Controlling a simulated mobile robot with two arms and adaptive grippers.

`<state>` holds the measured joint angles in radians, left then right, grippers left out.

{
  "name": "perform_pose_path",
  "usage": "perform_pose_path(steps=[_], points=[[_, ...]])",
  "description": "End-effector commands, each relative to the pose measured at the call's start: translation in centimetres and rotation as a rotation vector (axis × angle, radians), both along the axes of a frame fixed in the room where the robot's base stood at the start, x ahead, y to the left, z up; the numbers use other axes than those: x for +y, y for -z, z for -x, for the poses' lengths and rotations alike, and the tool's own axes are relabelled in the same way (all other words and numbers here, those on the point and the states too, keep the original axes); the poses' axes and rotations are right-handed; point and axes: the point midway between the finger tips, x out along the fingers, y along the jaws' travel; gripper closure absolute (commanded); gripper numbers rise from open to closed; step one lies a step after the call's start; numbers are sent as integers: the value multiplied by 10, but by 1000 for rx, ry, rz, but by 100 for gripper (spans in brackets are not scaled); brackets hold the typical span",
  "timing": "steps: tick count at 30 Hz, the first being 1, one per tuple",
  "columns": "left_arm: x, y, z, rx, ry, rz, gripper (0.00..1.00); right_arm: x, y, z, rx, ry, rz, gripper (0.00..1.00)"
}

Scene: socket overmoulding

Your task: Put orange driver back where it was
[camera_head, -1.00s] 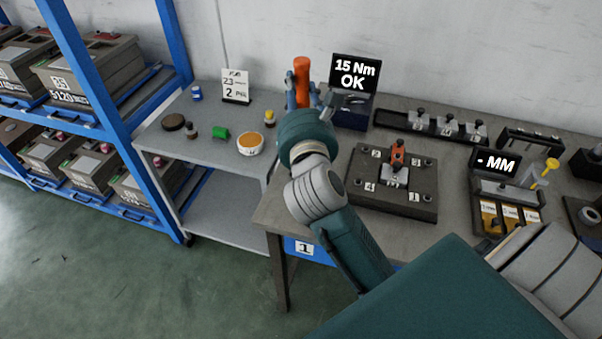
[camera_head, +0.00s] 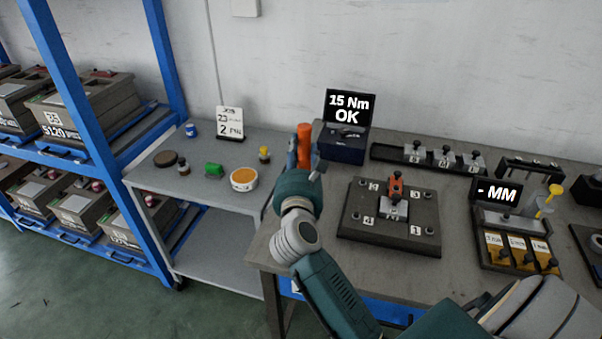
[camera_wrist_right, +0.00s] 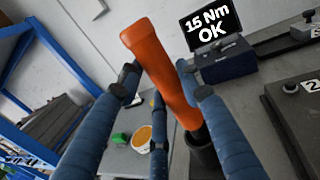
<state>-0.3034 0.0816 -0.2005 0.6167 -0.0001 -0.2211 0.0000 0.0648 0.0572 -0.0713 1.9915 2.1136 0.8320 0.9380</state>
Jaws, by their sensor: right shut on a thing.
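The orange driver (camera_head: 304,143) stands close to upright in my right gripper (camera_head: 303,164), near the left end of the workbench. In the right wrist view the driver (camera_wrist_right: 160,72) leans between the blue fingers of the gripper (camera_wrist_right: 163,88). Its lower end is at a dark round holder (camera_wrist_right: 203,153) on the bench; I cannot tell how deep it sits in it. My right arm hides the holder in the head view. My left gripper is not in view.
A torque display box (camera_head: 345,140) reading "15 Nm OK" stands right behind the driver. A dark fixture plate (camera_head: 375,222) with an orange-topped clamp lies to the right. A grey side table (camera_head: 215,195) with small containers is at left.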

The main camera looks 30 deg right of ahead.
Motion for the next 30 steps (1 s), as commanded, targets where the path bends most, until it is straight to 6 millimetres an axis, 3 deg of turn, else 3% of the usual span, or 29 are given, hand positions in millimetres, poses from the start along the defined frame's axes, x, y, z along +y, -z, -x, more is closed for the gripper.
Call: perform_pose_path(steps=[13,27,28,30], points=[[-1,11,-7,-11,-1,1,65,0,51,0,-2,-1,3,100],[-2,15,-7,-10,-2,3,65,0,60,0,-5,-1,2,100],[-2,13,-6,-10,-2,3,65,0,60,0,-1,0,0,59],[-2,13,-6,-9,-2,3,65,0,60,0,-1,0,0,46]])
